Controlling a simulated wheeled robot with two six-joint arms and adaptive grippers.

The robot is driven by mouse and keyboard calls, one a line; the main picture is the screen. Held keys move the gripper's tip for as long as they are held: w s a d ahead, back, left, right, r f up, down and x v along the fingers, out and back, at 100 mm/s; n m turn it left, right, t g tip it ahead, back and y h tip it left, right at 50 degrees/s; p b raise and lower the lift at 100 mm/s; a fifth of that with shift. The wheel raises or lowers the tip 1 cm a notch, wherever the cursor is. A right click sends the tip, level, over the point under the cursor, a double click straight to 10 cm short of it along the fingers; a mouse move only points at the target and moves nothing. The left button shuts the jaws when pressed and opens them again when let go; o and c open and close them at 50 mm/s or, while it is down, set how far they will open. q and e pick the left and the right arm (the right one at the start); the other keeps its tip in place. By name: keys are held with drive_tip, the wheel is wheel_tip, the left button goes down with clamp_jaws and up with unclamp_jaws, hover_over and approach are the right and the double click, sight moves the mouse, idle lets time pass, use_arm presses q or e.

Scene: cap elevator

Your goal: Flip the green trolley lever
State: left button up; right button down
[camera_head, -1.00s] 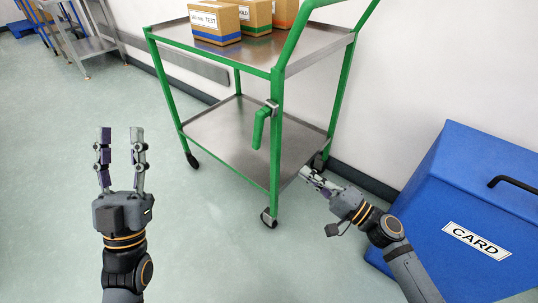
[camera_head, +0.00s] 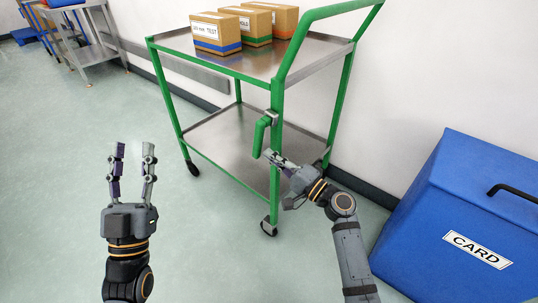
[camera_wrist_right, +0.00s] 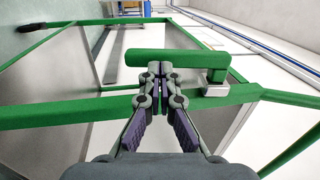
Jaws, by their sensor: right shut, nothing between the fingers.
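The green lever (camera_head: 261,134) hangs down from a grey bracket on the front post of the green trolley (camera_head: 276,180). In the right wrist view the lever (camera_wrist_right: 178,57) lies across the picture just beyond my fingertips, its bracket at the right. My right gripper (camera_head: 270,156) is shut and empty, with its tips close to the lever's lower end; in the right wrist view the shut fingertips (camera_wrist_right: 154,68) overlap the lever's edge, and I cannot tell whether they touch. My left gripper (camera_head: 133,148) is open and empty, to the left of the trolley over the floor.
Several boxes, one a cardboard box labelled TEST (camera_head: 215,33), stand on the trolley's top shelf. A blue CARD bin (camera_head: 450,205) stands at the right by the wall. A metal cart (camera_head: 95,45) is at the far left.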

use_arm(q)
drive_tip(key=shift+s+r+t, duration=0.4)
drive_tip(key=shift+s+r, duration=0.05)
drive_tip(key=shift+r, duration=0.2)
use_arm(e)
drive_tip(key=shift+w+a+r, duration=0.1)
drive_tip(key=shift+w+a, duration=0.4)
